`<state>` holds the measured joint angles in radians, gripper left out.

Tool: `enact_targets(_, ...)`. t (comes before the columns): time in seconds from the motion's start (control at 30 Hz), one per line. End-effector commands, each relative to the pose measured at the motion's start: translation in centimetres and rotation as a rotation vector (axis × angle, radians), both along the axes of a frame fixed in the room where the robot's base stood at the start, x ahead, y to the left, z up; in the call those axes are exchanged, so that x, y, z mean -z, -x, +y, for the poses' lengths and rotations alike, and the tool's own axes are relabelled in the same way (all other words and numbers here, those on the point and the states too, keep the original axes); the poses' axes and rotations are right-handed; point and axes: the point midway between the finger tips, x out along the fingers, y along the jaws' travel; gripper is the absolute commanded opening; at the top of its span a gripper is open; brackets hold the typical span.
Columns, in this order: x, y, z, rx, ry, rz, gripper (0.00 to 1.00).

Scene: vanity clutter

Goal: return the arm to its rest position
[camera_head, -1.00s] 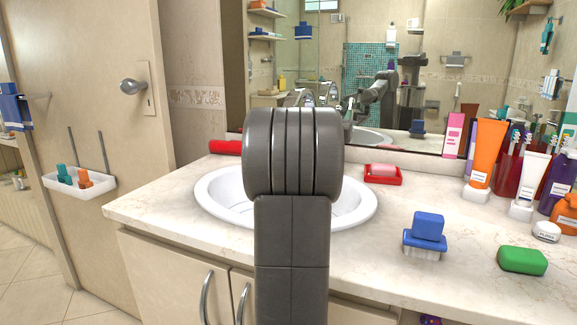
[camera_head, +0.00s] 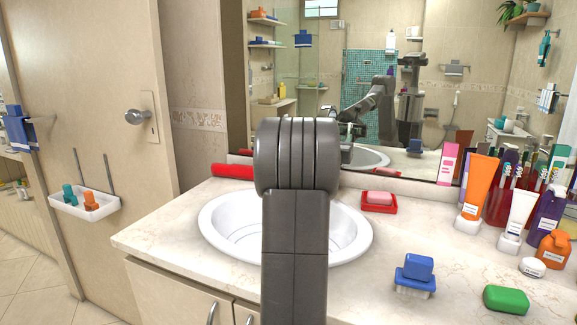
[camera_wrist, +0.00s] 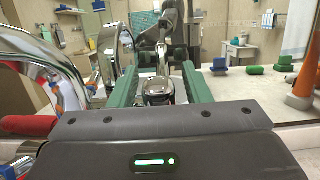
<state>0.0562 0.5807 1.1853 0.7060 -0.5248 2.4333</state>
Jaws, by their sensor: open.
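My grey arm rises in the middle of the head view, over the front of the white sink (camera_head: 222,238). It hides my gripper in that view. In the wrist view my gripper (camera_wrist: 158,86) is open, with its two green fingers spread apart. Chrome faucet parts (camera_wrist: 108,48) show between and left of the fingers. I cannot tell whether the fingers touch the faucet. No held object shows between the fingers.
A red dish with pink soap (camera_head: 379,202) stands behind. Bottles and an orange tube (camera_head: 478,187) crowd the right. The mirror (camera_head: 385,95) stands behind the counter.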

Motion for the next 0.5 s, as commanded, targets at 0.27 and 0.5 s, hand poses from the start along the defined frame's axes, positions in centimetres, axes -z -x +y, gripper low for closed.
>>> enact_targets(0.27, -0.49, -0.38, -0.17, 0.000, -0.016, 0.039, 0.44)
enact_targets(0.5, -0.40, -0.68, -0.30, 0.000, -0.030, 0.071, 0.44)
